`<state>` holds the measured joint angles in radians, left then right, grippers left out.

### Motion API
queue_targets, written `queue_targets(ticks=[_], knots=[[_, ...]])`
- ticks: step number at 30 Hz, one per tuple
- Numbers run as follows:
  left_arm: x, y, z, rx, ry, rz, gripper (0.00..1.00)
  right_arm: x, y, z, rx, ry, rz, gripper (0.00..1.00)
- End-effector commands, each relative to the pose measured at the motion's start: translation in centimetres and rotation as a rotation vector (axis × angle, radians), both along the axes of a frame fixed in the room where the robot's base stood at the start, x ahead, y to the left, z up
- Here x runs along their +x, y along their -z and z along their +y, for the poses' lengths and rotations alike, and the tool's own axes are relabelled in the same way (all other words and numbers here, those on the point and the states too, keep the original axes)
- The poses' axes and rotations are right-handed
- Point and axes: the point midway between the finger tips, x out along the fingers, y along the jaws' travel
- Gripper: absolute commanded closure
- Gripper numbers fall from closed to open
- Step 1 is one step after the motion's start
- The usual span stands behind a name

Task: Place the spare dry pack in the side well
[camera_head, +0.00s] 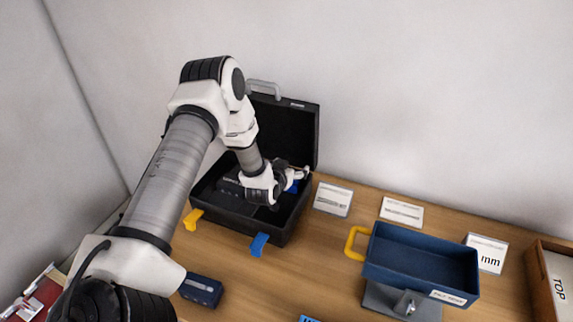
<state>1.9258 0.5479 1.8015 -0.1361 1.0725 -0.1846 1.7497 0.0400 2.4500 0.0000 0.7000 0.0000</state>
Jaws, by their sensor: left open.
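My left gripper (296,177) is open over the open black case (277,230), at its right part. A small blue patch shows beside the fingers; I cannot tell whether it is a pack or part of the gripper. A dark item (230,186) lies inside the case at the left, partly behind my arm. A dark blue pack (201,290) with small pale print lies on the table in front of the case. I cannot tell which is the spare dry pack. The side well is not clearly seen, as my arm and gripper cover much of the case. My right gripper is out of view.
A blue tray (420,277) with a yellow handle stands on a grey base at right. White cards stand behind. A wooden box (541,285) is at the far right. Table between case and tray is clear.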

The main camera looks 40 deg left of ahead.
Motion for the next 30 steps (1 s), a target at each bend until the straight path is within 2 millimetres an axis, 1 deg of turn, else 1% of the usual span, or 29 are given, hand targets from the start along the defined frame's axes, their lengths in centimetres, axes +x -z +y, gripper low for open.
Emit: queue_targets(ticks=[1,5,9,12,15,19,30], knots=[[-0.4,-0.8,-0.1,-0.001,0.0,0.002,0.11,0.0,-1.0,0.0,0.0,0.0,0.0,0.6],[-2.9,-2.3,-0.9,-0.002,0.0,0.004,0.11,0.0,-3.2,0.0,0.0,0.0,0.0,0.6],[-6.4,-3.7,-2.0,-0.004,-0.001,0.005,0.11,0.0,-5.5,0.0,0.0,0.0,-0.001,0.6],[-8.5,-4.5,-2.7,-0.003,0.0,0.005,0.11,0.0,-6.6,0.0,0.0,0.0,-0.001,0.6],[-9.8,-4.8,-3.2,-0.001,0.0,0.003,0.11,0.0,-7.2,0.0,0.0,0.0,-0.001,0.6],[-10.6,-4.9,-3.4,-0.001,0.0,0.0,0.11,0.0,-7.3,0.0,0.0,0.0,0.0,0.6],[-10.6,-4.8,-3.4,0.0,0.0,-0.001,0.11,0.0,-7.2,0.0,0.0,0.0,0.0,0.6]])
